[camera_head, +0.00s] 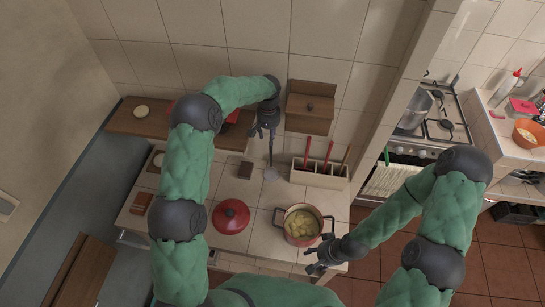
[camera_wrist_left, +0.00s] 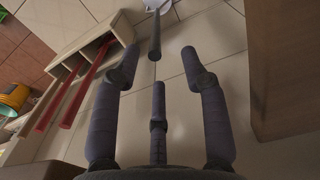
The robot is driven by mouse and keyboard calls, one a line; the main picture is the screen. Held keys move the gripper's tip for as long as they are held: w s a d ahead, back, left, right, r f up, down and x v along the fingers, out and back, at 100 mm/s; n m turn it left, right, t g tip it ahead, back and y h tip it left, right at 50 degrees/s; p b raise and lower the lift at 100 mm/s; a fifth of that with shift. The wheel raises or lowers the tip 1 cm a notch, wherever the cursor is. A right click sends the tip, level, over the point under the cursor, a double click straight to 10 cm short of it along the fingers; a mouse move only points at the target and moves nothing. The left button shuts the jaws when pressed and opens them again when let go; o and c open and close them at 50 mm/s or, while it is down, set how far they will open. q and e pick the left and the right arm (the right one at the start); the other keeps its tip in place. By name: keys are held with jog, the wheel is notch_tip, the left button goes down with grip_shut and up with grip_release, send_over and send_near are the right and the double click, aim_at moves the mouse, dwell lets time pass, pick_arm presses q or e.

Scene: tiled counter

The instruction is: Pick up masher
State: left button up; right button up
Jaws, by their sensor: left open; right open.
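The masher (camera_head: 271,173) has a pale metal head and a thin dark handle. It is on the tiled counter (camera_head: 262,197) between the wooden utensil box and the small brown block. In the left wrist view the masher's dark handle (camera_wrist_left: 155,38) points back toward my fingers, its head partly cut off at the top edge. My left gripper (camera_head: 263,131) is open at the handle's wall-side end. In the wrist view its fingers (camera_wrist_left: 160,62) are spread and the handle lies ahead between the two outer tips, not clasped. My right gripper (camera_head: 316,262) is open near the pot.
A wooden utensil box (camera_head: 319,177) with red-handled tools stands right of the masher. A wooden box (camera_head: 310,107) stands behind it. A pot (camera_head: 320,229) of yellow pieces and a red lid (camera_head: 231,216) are in front. A small brown block (camera_head: 245,170) lies left.

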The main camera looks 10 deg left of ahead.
pick_arm(q)
send_near(271, 158)
jog(key=shift+w+a+f+p, duration=0.1)
jog(key=shift+w+a+p, duration=0.05)
jog(key=shift+a+p, duration=0.3)
jog(key=shift+w+f, duration=0.1)
jog(key=shift+f, duration=0.35)
jog(key=shift+w+d+f+p, duration=0.15)
jog(key=shift+f+p, duration=0.35)
jog(key=shift+f, duration=0.75)
jog(key=shift+w+d+f+p, duration=0.1)
jog(key=shift+d+f+p, duration=0.25)
jog(key=shift+f, duration=0.85)
jog(key=shift+s+a, duration=0.1)
grip_shut()
